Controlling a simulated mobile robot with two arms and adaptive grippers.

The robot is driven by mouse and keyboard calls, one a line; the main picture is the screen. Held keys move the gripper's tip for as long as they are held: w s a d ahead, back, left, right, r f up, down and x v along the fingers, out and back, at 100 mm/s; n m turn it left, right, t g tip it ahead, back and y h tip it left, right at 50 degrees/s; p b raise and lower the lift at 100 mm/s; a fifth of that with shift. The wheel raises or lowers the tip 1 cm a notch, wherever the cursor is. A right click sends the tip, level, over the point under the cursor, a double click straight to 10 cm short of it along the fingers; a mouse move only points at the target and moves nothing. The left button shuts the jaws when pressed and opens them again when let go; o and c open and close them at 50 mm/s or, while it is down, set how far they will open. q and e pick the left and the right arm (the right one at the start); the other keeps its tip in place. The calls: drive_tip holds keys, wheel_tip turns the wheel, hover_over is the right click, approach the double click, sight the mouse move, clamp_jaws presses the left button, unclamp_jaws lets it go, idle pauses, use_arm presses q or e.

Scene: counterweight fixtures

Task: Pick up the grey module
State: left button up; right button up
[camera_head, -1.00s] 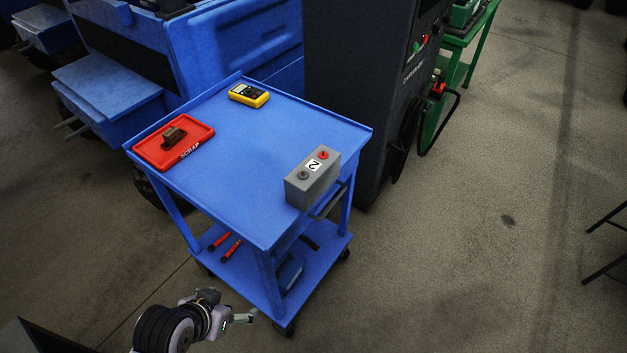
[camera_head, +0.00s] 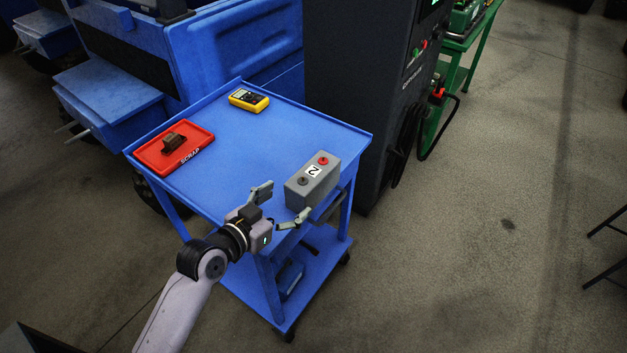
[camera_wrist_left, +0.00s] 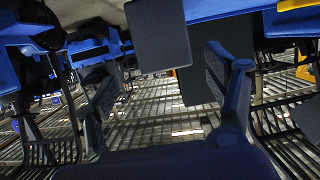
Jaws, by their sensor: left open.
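The grey module (camera_head: 318,186) is a box with a white label marked 2 and one red and one dark terminal on top. It sits at the near right edge of the blue cart's top (camera_head: 240,150). My left gripper (camera_head: 284,203) is open and empty, just to the near left of the module, its two fingers spread towards it. In the left wrist view the module (camera_wrist_left: 158,36) shows as a plain grey face ahead of the spread fingers (camera_wrist_left: 162,72), with none of it seen gripped. My right gripper is not in view.
A red scrap tray (camera_head: 148,156) holding a dark brown part (camera_head: 174,142) and a yellow multimeter (camera_head: 249,100) lie farther back on the cart. A dark cabinet (camera_head: 355,90) stands behind the cart's right side. The middle of the cart top is clear.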

sight(310, 177)
use_arm(q)
drive_tip(key=x, duration=0.5)
drive_tip(key=shift+w+d, duration=0.15)
drive_tip(key=x, duration=0.1)
drive_tip(key=p+x, duration=0.1)
drive_tip(key=x, duration=0.2)
drive_tip(key=shift+w+r, duration=0.25)
drive_tip(key=shift+w, duration=0.15)
drive_tip(key=shift+w+d+f, duration=0.15)
drive_tip(key=shift+w, duration=0.1)
drive_tip(key=shift+c, duration=0.5)
drive_tip(key=c, duration=1.7)
drive_tip(key=shift+w+r, duration=0.15)
drive_tip(key=shift+r, duration=0.25)
drive_tip(key=shift+c, duration=0.3)
